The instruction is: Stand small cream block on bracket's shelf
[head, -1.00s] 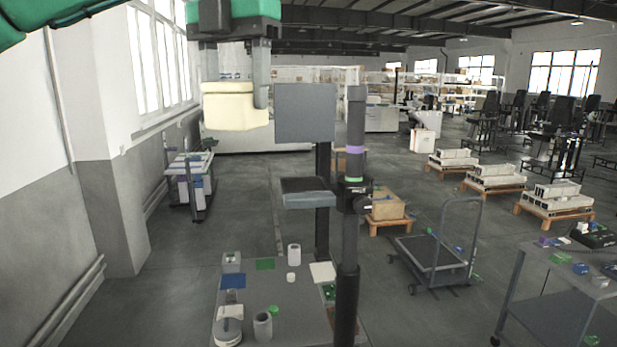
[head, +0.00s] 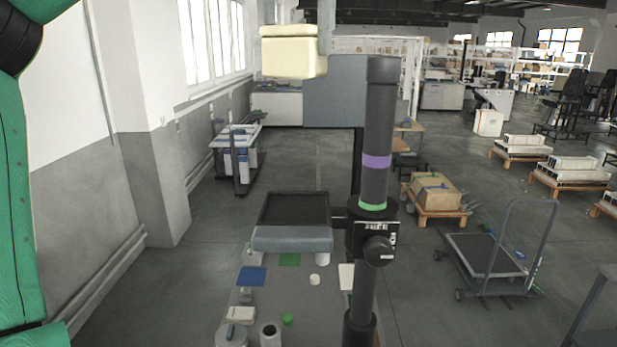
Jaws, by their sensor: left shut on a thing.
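The small cream block (head: 291,55) is at the top of the head view, held in the air. The bracket's shelf (head: 292,238) is a dark, shallow tray with a grey front lip, lower in the picture. It looks empty and the block is well above it, apart from it. A grey plate (head: 335,95) stands behind and above the shelf, just below and right of the block. My right gripper is not in view.
A dark post (head: 378,130) with purple and green bands stands right of the shelf, with a black clamp (head: 372,240) on it. Below, a grey table (head: 305,305) carries cups, cards and small parts. A wheeled trolley (head: 485,258) stands on the floor at right.

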